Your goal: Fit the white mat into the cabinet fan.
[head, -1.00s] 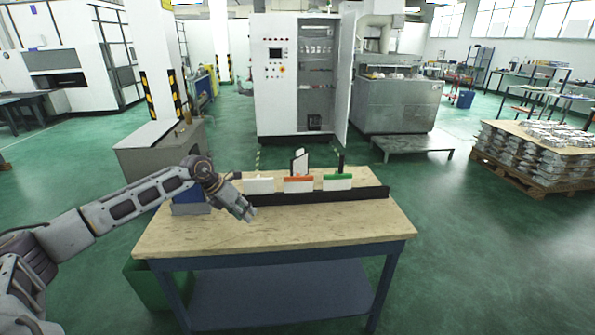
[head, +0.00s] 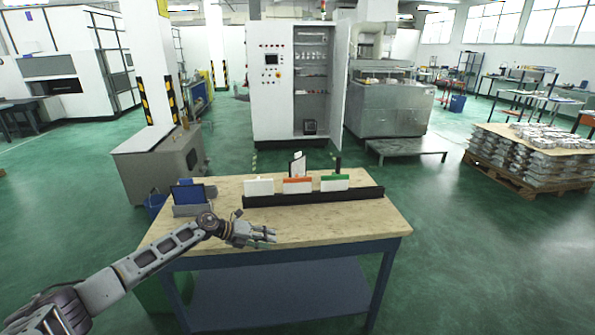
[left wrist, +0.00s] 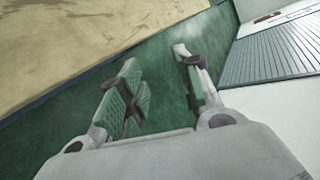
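A white mat (head: 259,187) stands at the left end of a black rack (head: 320,198) on the wooden table. Beside it are similar white pieces with an orange top edge (head: 297,185) and a green top edge (head: 334,182). The open cabinet (head: 274,85) stands behind the table; a small dark square unit that looks like the fan (head: 310,127) sits low inside it. My left gripper (head: 272,235) is in front of the rack, over the table's near part. In the left wrist view its two green-padded fingers (left wrist: 165,90) are apart with nothing between them. My right gripper is out of view.
A small white upright piece (head: 298,164) is behind the rack. The table's right front is clear.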

